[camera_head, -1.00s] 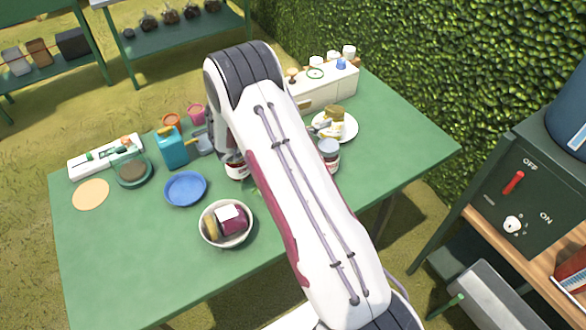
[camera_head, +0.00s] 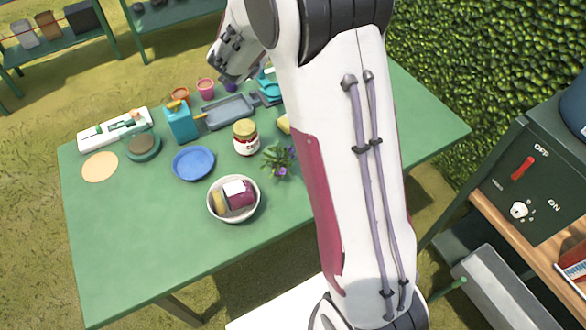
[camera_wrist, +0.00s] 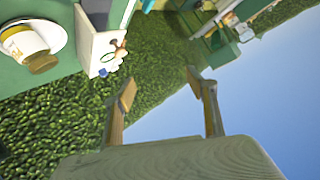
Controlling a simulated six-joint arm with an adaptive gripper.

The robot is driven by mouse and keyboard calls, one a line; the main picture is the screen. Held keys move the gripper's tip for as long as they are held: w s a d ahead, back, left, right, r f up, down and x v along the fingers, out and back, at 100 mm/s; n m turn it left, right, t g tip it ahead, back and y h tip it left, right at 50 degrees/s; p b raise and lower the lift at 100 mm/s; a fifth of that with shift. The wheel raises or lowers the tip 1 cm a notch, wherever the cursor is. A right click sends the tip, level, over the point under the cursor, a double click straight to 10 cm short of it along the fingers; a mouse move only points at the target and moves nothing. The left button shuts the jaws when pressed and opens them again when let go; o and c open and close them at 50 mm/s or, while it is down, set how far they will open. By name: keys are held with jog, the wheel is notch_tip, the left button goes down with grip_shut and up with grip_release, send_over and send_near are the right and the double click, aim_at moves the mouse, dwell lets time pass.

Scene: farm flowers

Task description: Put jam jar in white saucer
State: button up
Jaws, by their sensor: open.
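A jar with a gold lid and a red-and-white label, apparently the jam jar (camera_head: 246,138), stands upright on the table in the head view. The white saucer (camera_wrist: 59,29) shows at the upper left of the wrist view; my arm hides it in the head view. Another jar (camera_wrist: 24,42), pale with a yellowish label and brown lid, appears to lie on the saucer. My gripper (camera_wrist: 161,79) is open and empty, its fingers against hedge and sky, apart from both jars.
A bowl (camera_head: 234,218) with items, a blue plate (camera_head: 193,163), a small plant (camera_head: 278,160), a blue jug (camera_head: 181,122) and a grey tray (camera_head: 229,112) surround the jar. A white box (camera_wrist: 97,42) stands beside the saucer. The table's front left is clear.

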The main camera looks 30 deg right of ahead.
jog(key=s+a+r+n+y, duration=0.4)
jog(key=s+a+r, duration=0.1)
jog(key=s+a, duration=0.25)
jog(key=s+a+r+n+y, duration=0.35)
jog(key=s+a+r, duration=0.2)
jog(key=a, duration=0.25)
jog(key=s+f+n+g, duration=0.2)
jog(key=s+f, duration=0.1)
jog(key=s, duration=1.1)
jog(key=s+f+n+g, duration=0.2)
jog(key=s+f+g, duration=0.1)
jog(key=s, duration=1.2)
jog(key=shift+s+d+f, duration=0.2)
jog(key=shift+d+f, duration=0.05)
jog(key=shift+d, duration=0.1)
